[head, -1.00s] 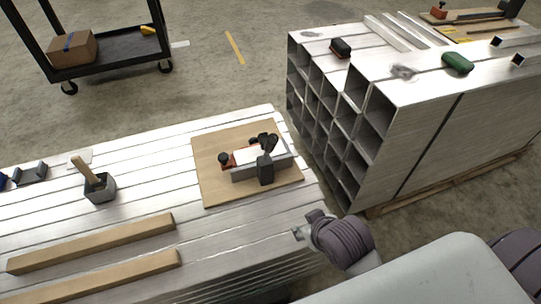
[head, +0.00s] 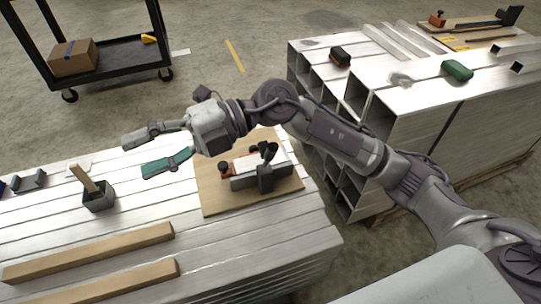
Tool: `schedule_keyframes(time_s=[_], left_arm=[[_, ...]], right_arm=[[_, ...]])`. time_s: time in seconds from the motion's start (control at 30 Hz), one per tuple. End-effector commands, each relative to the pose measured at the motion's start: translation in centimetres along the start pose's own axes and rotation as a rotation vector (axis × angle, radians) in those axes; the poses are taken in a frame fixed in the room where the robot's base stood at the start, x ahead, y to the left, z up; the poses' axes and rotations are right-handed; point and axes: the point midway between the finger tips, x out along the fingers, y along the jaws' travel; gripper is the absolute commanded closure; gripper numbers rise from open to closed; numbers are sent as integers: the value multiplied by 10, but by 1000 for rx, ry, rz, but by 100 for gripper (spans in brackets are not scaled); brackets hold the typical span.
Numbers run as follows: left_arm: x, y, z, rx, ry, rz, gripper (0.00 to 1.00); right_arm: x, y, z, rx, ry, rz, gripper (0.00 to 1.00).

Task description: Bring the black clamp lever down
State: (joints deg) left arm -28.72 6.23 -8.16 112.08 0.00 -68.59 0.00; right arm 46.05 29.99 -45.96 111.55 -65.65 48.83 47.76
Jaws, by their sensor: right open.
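The black clamp lever (head: 268,155) stands raised at the right part of a toggle clamp with an orange-red base and a black-tipped end. The clamp is mounted with a grey metal block (head: 248,182) on a wooden board (head: 222,206). My right gripper (head: 148,155) is open and empty, left of the board and above the aluminium bars. Its two fingers point left, away from the lever. My left gripper is not in view.
Two wooden bars (head: 95,252) lie on the near side of the aluminium stack. A grey box with a wooden handle (head: 98,197) stands at left. Stacked square tubes (head: 440,115) rise at right, carrying a green object (head: 457,70). A black cart (head: 115,52) is at the back left.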

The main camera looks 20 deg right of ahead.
Motion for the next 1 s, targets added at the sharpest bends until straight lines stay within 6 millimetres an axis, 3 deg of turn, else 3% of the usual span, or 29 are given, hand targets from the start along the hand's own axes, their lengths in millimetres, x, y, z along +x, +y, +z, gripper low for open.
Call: schedule_keyframes(time_s=[0.1, 0.2, 0.3, 0.43, 0.53, 0.67, 1.0], left_arm=[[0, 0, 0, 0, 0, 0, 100], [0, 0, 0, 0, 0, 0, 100], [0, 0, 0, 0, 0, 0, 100], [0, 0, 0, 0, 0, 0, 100], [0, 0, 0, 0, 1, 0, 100], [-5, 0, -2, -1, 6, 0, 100], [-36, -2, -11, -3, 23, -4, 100]], right_arm=[[-43, -50, 21, -44, 7, -487, 48], [-103, -75, 43, -8, -63, -842, 48], [-164, -79, 57, 54, -163, -1108, 48], [-218, -72, 63, 128, -268, -1310, 48], [-236, -70, 63, 160, -306, -1374, 48], [-238, -82, 64, 169, -312, -1391, 48], [-226, -150, 72, 166, -308, -1386, 48]])
